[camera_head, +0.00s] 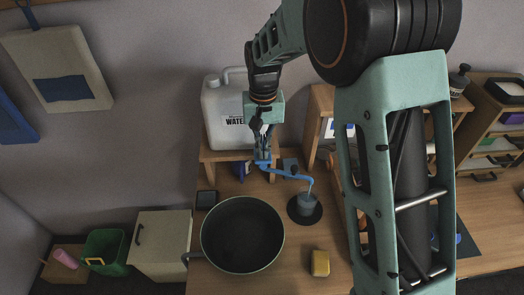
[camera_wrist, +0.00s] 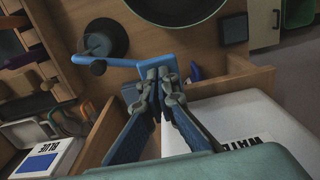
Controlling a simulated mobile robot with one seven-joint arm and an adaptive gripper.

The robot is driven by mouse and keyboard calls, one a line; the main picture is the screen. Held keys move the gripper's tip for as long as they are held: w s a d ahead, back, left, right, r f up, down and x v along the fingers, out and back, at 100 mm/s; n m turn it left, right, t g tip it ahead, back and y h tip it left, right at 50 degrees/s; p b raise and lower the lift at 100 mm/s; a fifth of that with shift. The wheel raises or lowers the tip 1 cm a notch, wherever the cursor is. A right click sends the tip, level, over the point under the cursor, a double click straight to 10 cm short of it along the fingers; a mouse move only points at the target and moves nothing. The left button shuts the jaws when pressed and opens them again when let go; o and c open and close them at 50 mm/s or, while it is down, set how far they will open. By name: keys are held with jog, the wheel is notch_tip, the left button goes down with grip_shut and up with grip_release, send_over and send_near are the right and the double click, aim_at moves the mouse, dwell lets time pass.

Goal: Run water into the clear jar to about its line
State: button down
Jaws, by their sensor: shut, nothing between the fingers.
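A white water container (camera_head: 222,118) stands on a wooden stand, its label partly hidden by my arm. A blue tap pipe (camera_head: 287,174) runs right from below it and bends down over the clear jar (camera_head: 306,204). The jar looks bluish and stands on a dark round mat (camera_head: 293,212); its line and water level are too small to tell. My gripper (camera_head: 263,160) is shut and empty at the left end of the pipe.
A large dark pot (camera_head: 242,234) stands front left of the jar, and a yellow sponge (camera_head: 320,262) lies in front. The wooden stand (camera_head: 233,155) closely borders my gripper. A box marked BLUE (camera_wrist: 45,160) shows in the wrist view. Shelves (camera_head: 492,120) stand at right.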

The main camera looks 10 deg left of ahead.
jog(key=shift+s+f, duration=0.1)
jog(key=shift+f, duration=0.3)
jog(key=shift+r, duration=0.2)
jog(key=r+p, duration=0.1)
jog(key=r, duration=0.1)
jog(key=w+r+p, duration=0.1)
jog(key=r+p, duration=0.1)
jog(key=w+r+p, duration=0.1)
jog(key=r+p, duration=0.1)
jog(key=shift+a+r, duration=0.25)
